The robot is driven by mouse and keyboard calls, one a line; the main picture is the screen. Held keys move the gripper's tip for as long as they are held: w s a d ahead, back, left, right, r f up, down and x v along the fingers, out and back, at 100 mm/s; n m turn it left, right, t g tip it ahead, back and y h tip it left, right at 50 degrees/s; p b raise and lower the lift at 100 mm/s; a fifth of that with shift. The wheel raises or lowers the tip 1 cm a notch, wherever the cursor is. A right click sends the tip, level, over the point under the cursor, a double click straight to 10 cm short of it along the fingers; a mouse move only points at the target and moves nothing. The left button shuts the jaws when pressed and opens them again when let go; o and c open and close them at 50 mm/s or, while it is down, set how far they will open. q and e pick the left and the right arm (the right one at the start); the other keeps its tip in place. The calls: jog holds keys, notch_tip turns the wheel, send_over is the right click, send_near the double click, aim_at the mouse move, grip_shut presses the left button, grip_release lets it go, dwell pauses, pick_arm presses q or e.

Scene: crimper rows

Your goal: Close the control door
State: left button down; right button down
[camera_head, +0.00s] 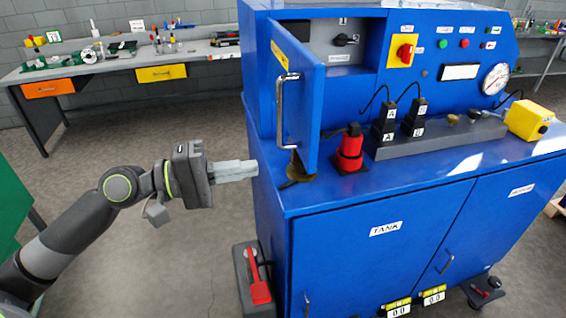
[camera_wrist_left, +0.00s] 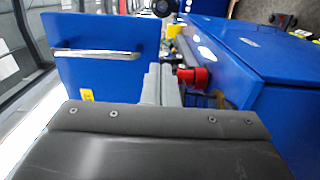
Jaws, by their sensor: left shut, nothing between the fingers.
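The blue control door (camera_head: 303,98) stands open at the upper left of the blue machine, swung out toward me. Its metal handle (camera_head: 287,110) is upright on the door's face. The opening behind the door shows a grey panel (camera_head: 335,42) with a black knob. My left gripper (camera_head: 256,170) is shut and empty, just left of the machine, lower than the handle and apart from it in the head view. In the left wrist view the door (camera_wrist_left: 85,75) and its handle (camera_wrist_left: 97,54) lie beyond the gripper (camera_wrist_left: 160,82). My right gripper is not in view.
A red bottle-like object (camera_head: 350,150) stands on the machine's ledge close to the door. Black connectors (camera_head: 385,125) and a yellow box (camera_head: 530,120) sit farther right. A workbench (camera_head: 110,65) with drawers is at the back left.

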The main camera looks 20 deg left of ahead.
pick_arm(q)
jog(key=x, duration=0.7)
jog(key=shift+p, duration=0.3)
jog(key=shift+w+d, duration=0.15)
